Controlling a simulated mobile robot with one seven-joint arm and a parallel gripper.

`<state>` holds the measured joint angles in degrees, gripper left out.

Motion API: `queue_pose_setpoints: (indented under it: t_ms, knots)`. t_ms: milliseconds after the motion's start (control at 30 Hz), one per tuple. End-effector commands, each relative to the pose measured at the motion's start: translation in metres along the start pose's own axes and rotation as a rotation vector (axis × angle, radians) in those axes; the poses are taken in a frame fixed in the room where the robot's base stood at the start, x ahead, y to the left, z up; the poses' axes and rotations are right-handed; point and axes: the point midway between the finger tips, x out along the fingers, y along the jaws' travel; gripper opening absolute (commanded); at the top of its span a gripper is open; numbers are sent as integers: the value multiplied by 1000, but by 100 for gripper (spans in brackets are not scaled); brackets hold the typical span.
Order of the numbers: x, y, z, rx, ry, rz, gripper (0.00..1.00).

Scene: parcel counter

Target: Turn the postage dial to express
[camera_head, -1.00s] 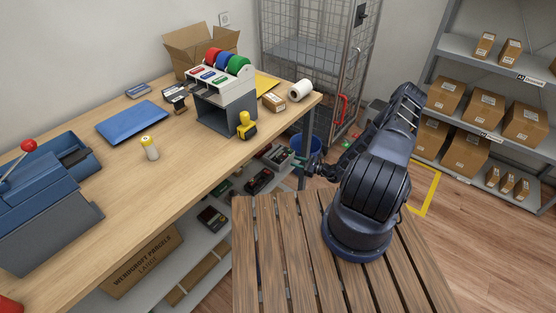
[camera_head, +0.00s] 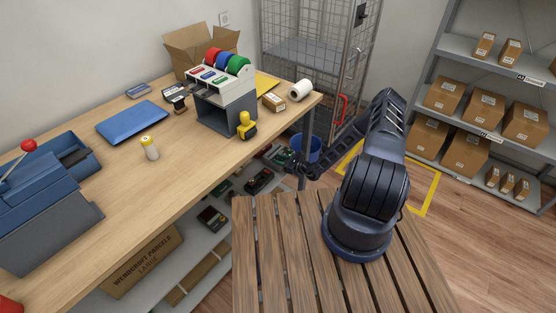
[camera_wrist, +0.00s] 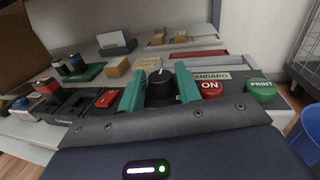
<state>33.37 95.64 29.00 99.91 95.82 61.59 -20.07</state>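The postage dial (camera_wrist: 160,87) is a round black knob with a pale pointer line, seen in the wrist view on a dark panel. The pointer is roughly upward. A STANDARD label lies to its right; another label below is mostly hidden, with an E showing. My gripper (camera_wrist: 160,76) has its two teal fingers apart, one on each side of the dial. I cannot tell whether they touch it. In the head view my gripper (camera_head: 300,170) reaches low toward the shelf under the counter, and the dial cannot be made out there.
A red ON button (camera_wrist: 212,89) sits close to the right finger, and a green PRINT button (camera_wrist: 262,88) is farther right. A red switch (camera_wrist: 107,98) is left of the fingers. The wooden counter (camera_head: 120,185) stands above the shelf. A blue bin (camera_head: 313,149) is beside it.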

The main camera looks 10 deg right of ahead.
Motion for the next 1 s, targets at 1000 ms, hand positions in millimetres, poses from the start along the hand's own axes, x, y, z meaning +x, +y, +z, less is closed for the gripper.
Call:
queue_pose_setpoints:
  t_ms: [1000]
  knots:
    - [8, 0, 0, 4, 4, -89, 3]
